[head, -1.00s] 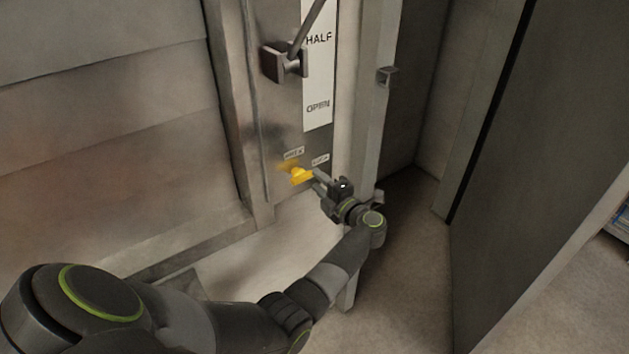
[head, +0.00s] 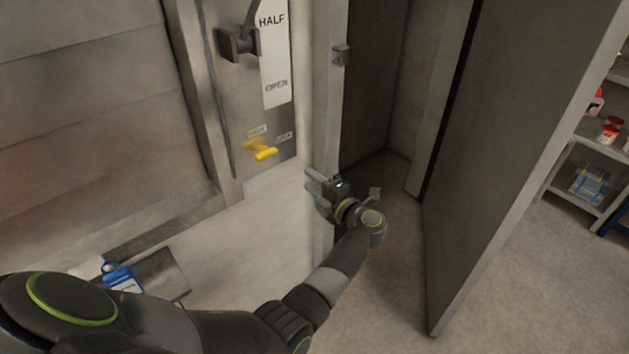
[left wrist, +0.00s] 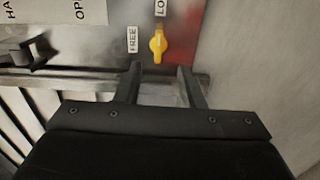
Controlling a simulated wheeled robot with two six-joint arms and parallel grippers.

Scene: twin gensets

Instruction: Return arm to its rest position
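My left arm comes in from the lower left in the head view, and its left gripper (head: 316,184) is held in the air near the post at the panel's right. In the left wrist view the gripper's two fingers (left wrist: 158,80) are apart with nothing between them. The yellow knob (head: 262,150) on the metal panel is apart from the fingers. In the left wrist view the yellow knob (left wrist: 158,45) lies beyond the fingertips, by labels that read FREE and, partly cut off, LO. My right gripper is not in view.
A dark lever bracket (head: 238,44) sits by the HALF and OPEN label strip (head: 274,60). A tall grey door (head: 505,150) stands open at right. Shelves (head: 590,180) with goods are beyond it. A blue item (head: 120,277) shows at lower left. Bare floor (head: 400,290) lies in front.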

